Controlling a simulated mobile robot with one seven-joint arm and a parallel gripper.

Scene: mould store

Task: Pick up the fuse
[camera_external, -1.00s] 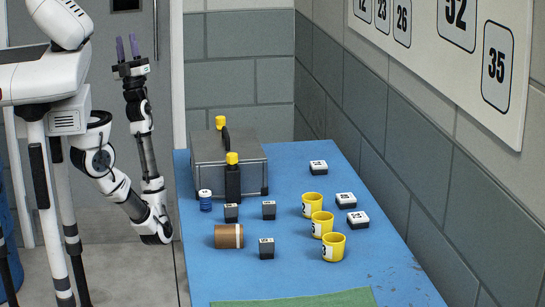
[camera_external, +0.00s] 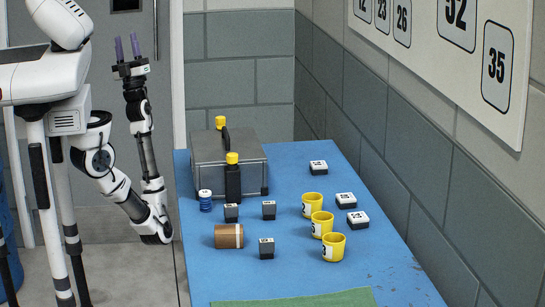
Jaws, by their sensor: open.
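A brown cylinder with a pale band near its right end lies on its side on the blue table; it looks like the fuse (camera_external: 226,236). My gripper (camera_external: 127,47) is raised to the left of the table, with its two purple fingers pointing up. It is open and empty, well apart from the cylinder. Nothing hides the cylinder in this view.
The blue table (camera_external: 290,285) also bears a grey case (camera_external: 212,167), a dark bottle with a yellow cap (camera_external: 233,183), a blue jar (camera_external: 205,201), several small black-and-white blocks (camera_external: 266,249) and three yellow cups (camera_external: 334,247). A green mat (camera_external: 300,299) lies in front.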

